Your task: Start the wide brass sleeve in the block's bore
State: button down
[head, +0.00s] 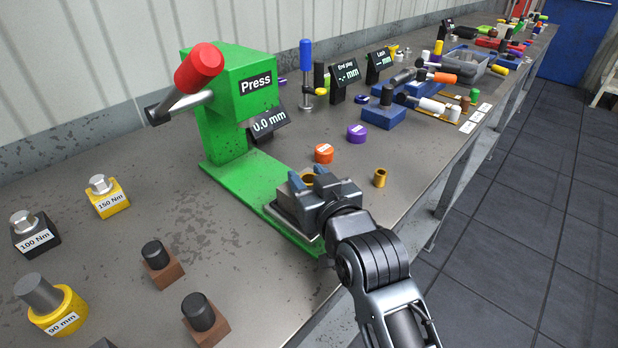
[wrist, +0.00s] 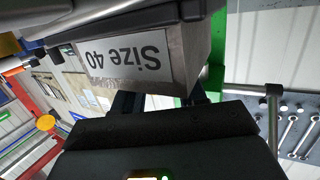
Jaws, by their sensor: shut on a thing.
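My gripper (head: 309,177) is over the base of the green press, at the grey block (head: 284,214). Its blue-tipped fingers are shut on a wide brass sleeve (head: 307,180), whose rim shows between them. The gripper hides most of the block's top and the bore, so I cannot tell whether the sleeve's lower end is in the bore. In the wrist view the block's "Size 40" label (wrist: 128,57) appears upside down above the gripper body, and the sleeve is hidden there. A narrower brass sleeve (head: 380,178) stands apart on the bench, right of my gripper.
The green press (head: 222,125) stands just behind left, with its red-handled lever (head: 199,66) raised. Its display (head: 268,124) reads 0.0 mm. An orange cap (head: 324,153) and a purple cap (head: 357,133) sit beyond the gripper. Bench to the right is fairly clear up to its edge.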

jog(key=shift+f, duration=0.15)
jog(key=c, duration=0.5)
grip_release()
jog(key=shift+s+f, duration=0.1)
jog(key=shift+c, duration=0.2)
jog(key=shift+s+d+f, duration=0.1)
jog(key=shift+s+d, duration=0.1)
jog(key=shift+s, duration=0.25)
jog(key=v, duration=0.4)
jog(key=b+v, duration=0.1)
jog(key=v, duration=0.1)
jog(key=shift+r, duration=0.25)
jog(key=shift+s+d+r, duration=0.2)
jog(key=shift+s+d, duration=0.05)
